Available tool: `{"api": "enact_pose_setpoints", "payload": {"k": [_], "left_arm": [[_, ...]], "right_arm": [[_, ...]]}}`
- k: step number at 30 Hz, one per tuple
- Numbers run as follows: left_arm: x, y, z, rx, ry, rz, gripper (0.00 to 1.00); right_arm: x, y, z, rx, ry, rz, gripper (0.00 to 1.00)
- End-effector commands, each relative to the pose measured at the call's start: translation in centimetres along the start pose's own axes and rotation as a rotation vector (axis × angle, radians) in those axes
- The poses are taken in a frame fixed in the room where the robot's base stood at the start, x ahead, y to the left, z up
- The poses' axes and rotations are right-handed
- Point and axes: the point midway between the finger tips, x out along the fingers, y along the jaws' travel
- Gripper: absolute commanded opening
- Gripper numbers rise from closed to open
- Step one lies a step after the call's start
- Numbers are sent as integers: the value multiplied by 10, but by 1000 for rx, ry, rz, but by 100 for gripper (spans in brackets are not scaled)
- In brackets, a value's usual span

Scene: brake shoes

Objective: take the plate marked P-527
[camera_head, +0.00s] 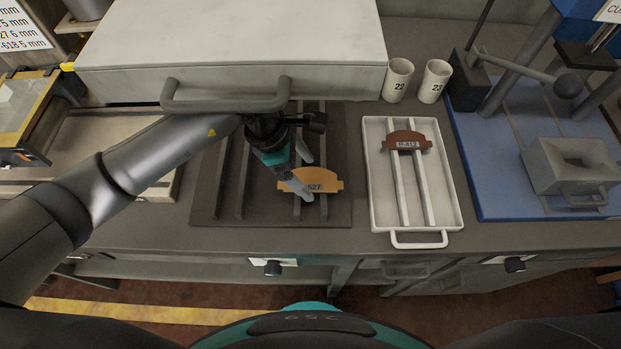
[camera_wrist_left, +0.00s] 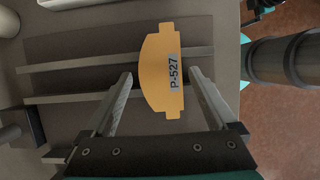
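The orange plate marked P-527 (camera_head: 323,188) lies on the rails of a dark ribbed tray in the head view. It also shows in the left wrist view (camera_wrist_left: 160,72), its label readable. My left gripper (camera_head: 302,191) is over the left part of the plate and partly hides its label in the head view. In the left wrist view its two fingers (camera_wrist_left: 160,82) are spread apart, one to each side of the plate, with a gap beside each. I cannot tell the height of the fingertips above the plate. My right gripper is not in view.
A white tray (camera_head: 381,205) to the right holds a brown plate marked P-412 (camera_head: 407,143). Cups marked 22 (camera_head: 397,82) and 23 (camera_head: 434,83) stand behind it. A large pale lid with a handle (camera_head: 226,101) overhangs the back of the dark tray (camera_head: 337,215). A blue machine base (camera_head: 505,190) is at right.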

Motion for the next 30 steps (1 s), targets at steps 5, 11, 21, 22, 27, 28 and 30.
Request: {"api": "enact_pose_setpoints", "payload": {"k": [5,11,21,22,27,28,30], "left_arm": [[0,0,0,0,0,0,70],[0,0,0,0,0,0,47],[0,0,0,0,0,0,9],[0,0,0,0,0,0,6],[-1,0,0,1,-1,2,0],[-1,0,0,1,-1,2,0],[-1,0,0,1,-1,2,0]], "right_arm": [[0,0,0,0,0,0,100],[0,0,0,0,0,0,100],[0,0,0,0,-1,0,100],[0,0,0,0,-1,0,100],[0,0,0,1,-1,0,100],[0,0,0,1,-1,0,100],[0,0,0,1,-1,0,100]]}}
